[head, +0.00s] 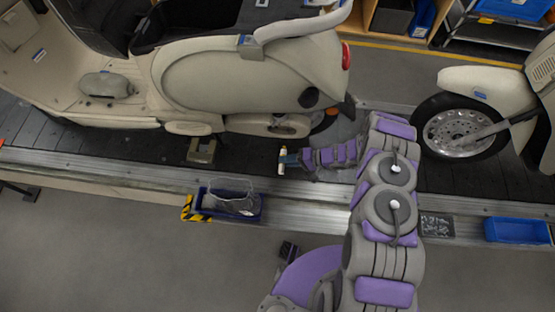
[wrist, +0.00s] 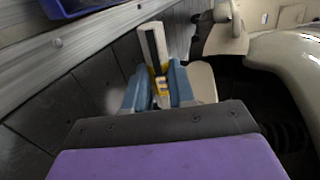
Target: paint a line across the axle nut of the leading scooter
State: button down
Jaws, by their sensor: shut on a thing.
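A cream scooter (head: 250,80) stands at the left of the head view, on the dark slats. Its rear wheel (head: 326,121) is mostly hidden by bodywork and my arm; I cannot make out an axle nut. A second cream scooter (head: 490,88) stands at the right, its spoked front wheel (head: 455,132) in plain view. My gripper (head: 289,160) is over the slats below the first scooter. Its blue fingers (wrist: 160,88) are shut on a pale paint marker (wrist: 154,45) with a yellow band, which also shows in the head view (head: 282,161). The marker is clear of both scooters.
A beige stand block (head: 202,150) is on the slats left of my gripper. A blue tray (head: 244,214) holding a clear bag and a blue bin (head: 517,231) sit along the metal conveyor edge (head: 310,213). Shelves (head: 405,25) stand behind. Grey floor in front is mostly clear.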

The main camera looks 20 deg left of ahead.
jog(key=w+b, duration=0.3)
jog(key=w, duration=0.4)
jog(key=shift+r, duration=0.35)
dwell(1.0)
jog(key=shift+w+a, duration=0.1)
jog(key=shift+a, duration=0.15)
jog(key=shift+d, duration=0.25)
jog(key=shift+a, duration=0.1)
